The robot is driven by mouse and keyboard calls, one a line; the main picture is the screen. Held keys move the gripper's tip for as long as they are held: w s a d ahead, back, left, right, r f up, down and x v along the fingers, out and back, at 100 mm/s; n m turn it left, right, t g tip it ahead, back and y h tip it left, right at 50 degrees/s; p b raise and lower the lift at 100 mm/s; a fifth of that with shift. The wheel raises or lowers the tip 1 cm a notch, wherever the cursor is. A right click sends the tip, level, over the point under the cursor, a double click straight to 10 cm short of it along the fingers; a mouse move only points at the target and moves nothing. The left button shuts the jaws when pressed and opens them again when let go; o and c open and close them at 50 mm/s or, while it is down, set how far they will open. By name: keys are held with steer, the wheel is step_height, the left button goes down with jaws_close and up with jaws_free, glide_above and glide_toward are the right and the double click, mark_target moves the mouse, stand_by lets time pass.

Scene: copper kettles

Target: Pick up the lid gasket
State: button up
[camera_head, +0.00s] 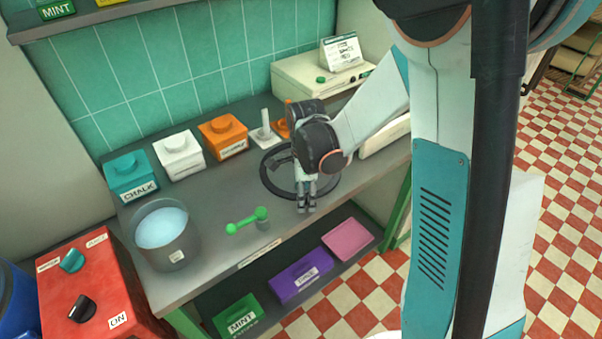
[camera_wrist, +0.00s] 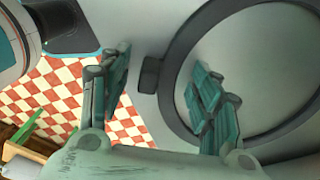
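The lid gasket is a black ring (camera_head: 266,179) lying flat on the grey workbench (camera_head: 215,222). In the wrist view the gasket (camera_wrist: 168,82) fills the right side, with a small dark tab (camera_wrist: 150,75) on its outer left edge. My gripper (camera_head: 307,207) points down over the near part of the ring. In the wrist view my gripper (camera_wrist: 160,85) has its teal fingers spread apart, with the tab and left rim showing between them. The right finger overlaps the ring's inside. Nothing is held. The height of the fingertips above the bench is hard to tell.
Teal (camera_head: 131,178), white (camera_head: 180,158) and orange (camera_head: 223,138) boxes line the back. A white post (camera_head: 265,124) stands behind the ring. The bench's front edge is close.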

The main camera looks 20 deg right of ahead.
steer(key=c, duration=1)
steer(key=shift+c, duration=0.2)
